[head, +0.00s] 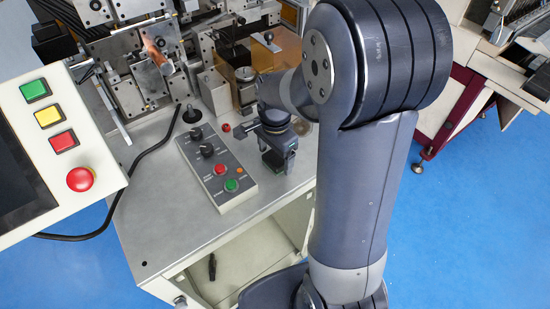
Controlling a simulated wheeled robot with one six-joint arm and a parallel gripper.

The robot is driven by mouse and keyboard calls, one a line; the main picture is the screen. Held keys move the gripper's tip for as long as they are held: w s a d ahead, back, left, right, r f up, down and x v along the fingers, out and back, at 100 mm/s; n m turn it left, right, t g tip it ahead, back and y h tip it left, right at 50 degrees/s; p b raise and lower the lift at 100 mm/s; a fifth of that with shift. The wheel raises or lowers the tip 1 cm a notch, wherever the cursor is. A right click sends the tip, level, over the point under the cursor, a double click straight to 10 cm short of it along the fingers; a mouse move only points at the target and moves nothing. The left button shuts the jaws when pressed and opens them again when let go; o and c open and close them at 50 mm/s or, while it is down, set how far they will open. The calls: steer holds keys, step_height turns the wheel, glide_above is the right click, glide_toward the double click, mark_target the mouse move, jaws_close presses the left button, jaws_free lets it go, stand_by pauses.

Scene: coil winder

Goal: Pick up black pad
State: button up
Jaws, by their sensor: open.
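My gripper (279,158) is small and dark in the head view. It is over the grey worktop (160,230), right of the control box, and points down. It is open, and no object shows between its jaws. I cannot make out a black pad for certain; the gripper and arm cover part of the worktop. A small dark item (212,266) stands in the open cabinet below the worktop, but I cannot tell what it is.
A control box (216,168) with knobs and buttons lies left of my gripper. The coil winder (140,65) fills the back of the worktop. A button panel (60,150) stands at the left. The worktop's front left is clear. Another machine (480,85) stands at the right.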

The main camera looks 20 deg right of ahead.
mark_target(275, 158)
steer(key=shift+a+f, duration=0.1)
steer(key=shift+f, duration=0.45)
steer(key=shift+c, duration=0.4)
steer(key=c, duration=1)
step_height(275, 158, up, 10)
steer(key=shift+r+b, duration=0.1)
steer(key=shift+b, duration=0.3)
steer(key=o, duration=0.5)
steer(key=shift+c, duration=0.2)
steer(key=c, duration=0.3)
steer(key=shift+c, duration=0.2)
